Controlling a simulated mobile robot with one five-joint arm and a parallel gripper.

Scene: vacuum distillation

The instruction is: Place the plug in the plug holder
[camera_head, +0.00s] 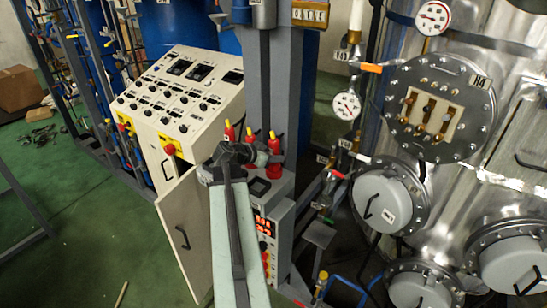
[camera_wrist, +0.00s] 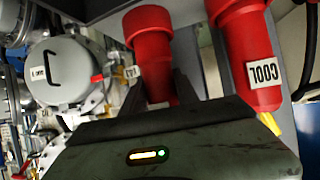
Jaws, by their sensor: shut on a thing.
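A red plug (camera_wrist: 158,75) stands between the dark jaws of my gripper (camera_wrist: 170,80) in the wrist view, its wide red end towards the top of the picture. The jaws are shut on it. In the head view my gripper (camera_head: 262,157) reaches a red plug with a yellow tip (camera_head: 273,144) at the right of a row, in front of the grey column. A second red plug labelled COOL (camera_wrist: 245,55) is beside the held one, apart from the jaws. Two more red plugs (camera_head: 229,132) (camera_head: 250,136) stand left in the row. I cannot clearly tell the plug holder.
A grey box with a red display (camera_head: 263,226) stands below the plugs. A white control console (camera_head: 185,95) with an open door (camera_head: 185,232) is to the left. The steel vessel (camera_head: 450,190) with round flanges fills the right.

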